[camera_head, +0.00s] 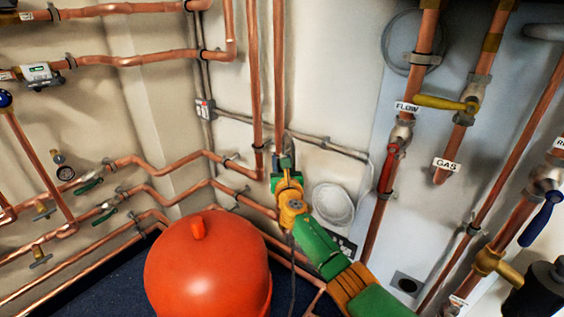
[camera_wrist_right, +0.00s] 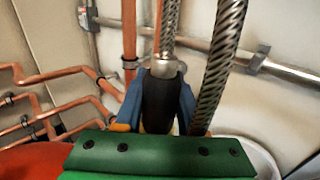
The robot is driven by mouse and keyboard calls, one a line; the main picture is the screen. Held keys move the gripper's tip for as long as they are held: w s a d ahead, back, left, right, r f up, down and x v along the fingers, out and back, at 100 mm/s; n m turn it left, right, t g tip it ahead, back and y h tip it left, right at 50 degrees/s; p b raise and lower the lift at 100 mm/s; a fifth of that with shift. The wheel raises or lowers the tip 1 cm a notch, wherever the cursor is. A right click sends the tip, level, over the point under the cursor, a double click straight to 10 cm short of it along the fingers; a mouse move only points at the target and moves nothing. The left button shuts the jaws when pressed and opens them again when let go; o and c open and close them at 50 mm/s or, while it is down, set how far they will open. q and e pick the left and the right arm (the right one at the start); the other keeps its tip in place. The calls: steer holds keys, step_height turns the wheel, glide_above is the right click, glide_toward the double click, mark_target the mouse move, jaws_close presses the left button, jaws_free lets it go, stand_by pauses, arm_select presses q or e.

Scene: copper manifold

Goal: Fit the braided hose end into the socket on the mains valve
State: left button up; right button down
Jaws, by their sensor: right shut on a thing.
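My right gripper (camera_head: 284,163) is at the end of the green and orange arm, in front of the back wall. In the right wrist view its two blue fingers (camera_wrist_right: 160,103) are shut on a black sleeve (camera_wrist_right: 158,98). A metal collar (camera_wrist_right: 166,69) sits above the sleeve, and a braided hose (camera_wrist_right: 170,25) rises from it out of the picture. A second braided length (camera_wrist_right: 217,75) runs down beside the right finger; its lower part is hidden. I cannot tell which valve is the mains valve, and its socket cannot be made out. My left gripper is not in view.
A red rounded vessel (camera_head: 207,265) stands below and left of the gripper. Copper pipes (camera_head: 140,165) line the left wall. Right are a yellow-handled gas valve (camera_head: 447,103), a red-handled valve (camera_head: 392,165) and a blue-handled valve (camera_head: 541,216). A grey conduit (camera_head: 325,144) crosses behind.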

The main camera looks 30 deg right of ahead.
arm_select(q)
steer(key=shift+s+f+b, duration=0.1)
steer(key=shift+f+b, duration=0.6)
arm_select(e)
steer(key=shift+f, duration=0.75)
steer(key=shift+c, duration=2.2)
jaws_free()
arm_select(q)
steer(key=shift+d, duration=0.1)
arm_select(e)
steer(key=p+v, duration=0.3)
steer(key=shift+r, duration=0.35)
arm_select(q)
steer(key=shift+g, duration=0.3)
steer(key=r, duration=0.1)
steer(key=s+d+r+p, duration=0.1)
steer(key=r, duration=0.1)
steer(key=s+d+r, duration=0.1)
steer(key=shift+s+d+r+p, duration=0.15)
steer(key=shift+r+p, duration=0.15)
steer(key=shift+p, duration=0.1)
arm_select(e)
steer(key=v, duration=0.4)
steer(key=shift+f, duration=0.35)
